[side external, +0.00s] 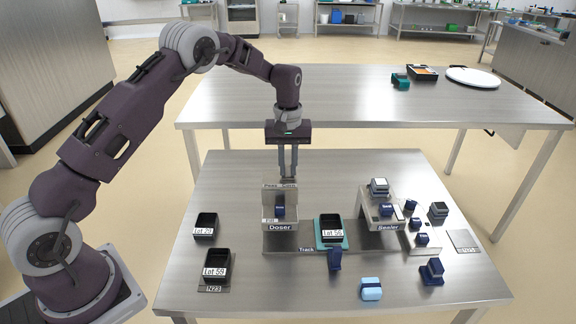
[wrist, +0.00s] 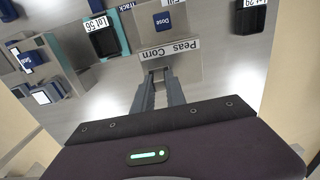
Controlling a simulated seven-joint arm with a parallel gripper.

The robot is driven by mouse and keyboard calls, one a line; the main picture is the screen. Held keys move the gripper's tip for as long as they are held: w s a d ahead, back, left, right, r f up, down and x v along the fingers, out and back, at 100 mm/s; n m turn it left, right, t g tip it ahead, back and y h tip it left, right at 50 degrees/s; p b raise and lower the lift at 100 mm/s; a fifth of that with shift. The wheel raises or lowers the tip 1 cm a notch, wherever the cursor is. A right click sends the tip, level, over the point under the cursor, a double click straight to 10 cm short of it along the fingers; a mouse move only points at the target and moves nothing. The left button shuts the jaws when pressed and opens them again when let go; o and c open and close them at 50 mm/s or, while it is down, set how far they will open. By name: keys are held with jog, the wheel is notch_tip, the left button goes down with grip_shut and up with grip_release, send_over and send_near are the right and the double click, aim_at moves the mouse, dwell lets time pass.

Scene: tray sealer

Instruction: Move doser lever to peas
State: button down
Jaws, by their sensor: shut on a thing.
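The doser (side external: 269,211) stands on the left part of the track plate, with a dark blue Dose button (side external: 280,211) on it. Its top label (side external: 279,186) reads "Peas Corn", with Peas at left and Corn at right in the side view; the label also shows in the wrist view (wrist: 168,50). My gripper (side external: 288,178) points down just behind that label, a little right of its middle. In the wrist view my fingers (wrist: 160,73) are close together at the label's edge, shut on the doser lever, which they mostly hide. I cannot read the lever's exact setting.
A black tray marked Lot 56 (side external: 330,225) sits on a teal carrier right of the doser. The sealer (side external: 367,211) stands further right. Black trays Lot 29 (side external: 206,226) and Lot 59 (side external: 217,263) stand at left. A light blue block (side external: 371,289) lies near the front.

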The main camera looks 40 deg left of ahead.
aim_at(270, 177)
dwell(0.4)
jog(key=shift+s+a, duration=1.7)
jog(key=shift+a, duration=0.05)
jog(key=c, duration=1.4)
grip_release()
jog(key=shift+o, duration=0.2)
jog(key=shift+r, duration=0.1)
